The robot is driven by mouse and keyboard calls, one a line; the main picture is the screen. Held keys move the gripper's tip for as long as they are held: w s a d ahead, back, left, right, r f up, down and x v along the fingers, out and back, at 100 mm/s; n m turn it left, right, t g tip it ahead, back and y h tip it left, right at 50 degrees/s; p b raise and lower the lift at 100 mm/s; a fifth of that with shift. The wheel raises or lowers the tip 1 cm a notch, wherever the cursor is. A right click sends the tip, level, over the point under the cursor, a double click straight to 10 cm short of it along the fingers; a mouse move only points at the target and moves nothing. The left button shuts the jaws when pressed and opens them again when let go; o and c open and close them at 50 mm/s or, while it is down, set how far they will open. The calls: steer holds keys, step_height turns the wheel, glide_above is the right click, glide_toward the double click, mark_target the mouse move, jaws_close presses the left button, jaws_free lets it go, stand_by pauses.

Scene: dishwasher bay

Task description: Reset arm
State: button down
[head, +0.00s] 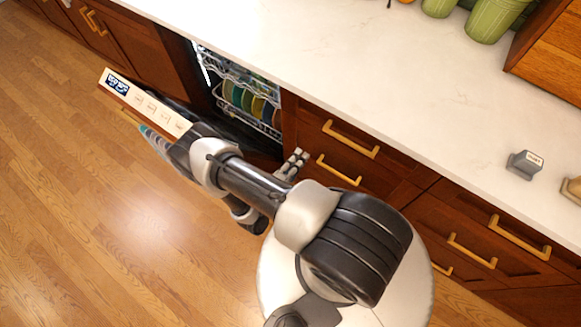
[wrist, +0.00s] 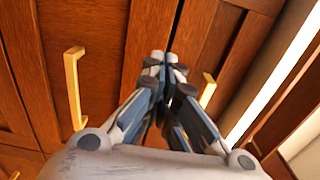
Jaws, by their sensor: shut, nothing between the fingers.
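My gripper (wrist: 164,62) is shut, with its fingertips together and nothing between them. In the wrist view it points at brown wooden cabinet fronts. In the head view my arm reaches to the upper left, and the gripper (head: 149,135) is partly hidden beside a pale control strip (head: 145,103) with a dark label. That strip looks like the top edge of the lowered dishwasher door. The dishwasher (head: 243,98) is open, and its rack holds several coloured plates. My arm hides part of the door.
A white countertop (head: 380,90) runs along the cabinets. Green pots (head: 487,20) and a small grey object (head: 524,164) stand on it. Drawers with brass handles (head: 350,138) lie to the right of the dishwasher. The wooden floor (head: 90,220) at left is clear.

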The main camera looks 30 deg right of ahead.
steer(key=shift+v, duration=2.35)
steer(key=shift+w, duration=0.1)
step_height(320, 180, up, 26)
steer(key=w+a+m+g+y, duration=0.15)
steer(key=m+g+y, duration=0.35)
steer(key=m+g, duration=1.15)
steer(key=s+a+r+m+t+y, duration=0.4)
steer(key=r+m+t, duration=0.3)
steer(key=m, duration=0.5)
steer(key=s+a+r+m+t+y, duration=0.4)
steer(key=s+r+m+t+y, duration=0.3)
steer(key=r+m, duration=0.4)
steer(key=shift+s+a+r+m+y, duration=0.25)
steer(key=shift+a+r+m+y, duration=0.05)
steer(key=shift+r+m, duration=0.15)
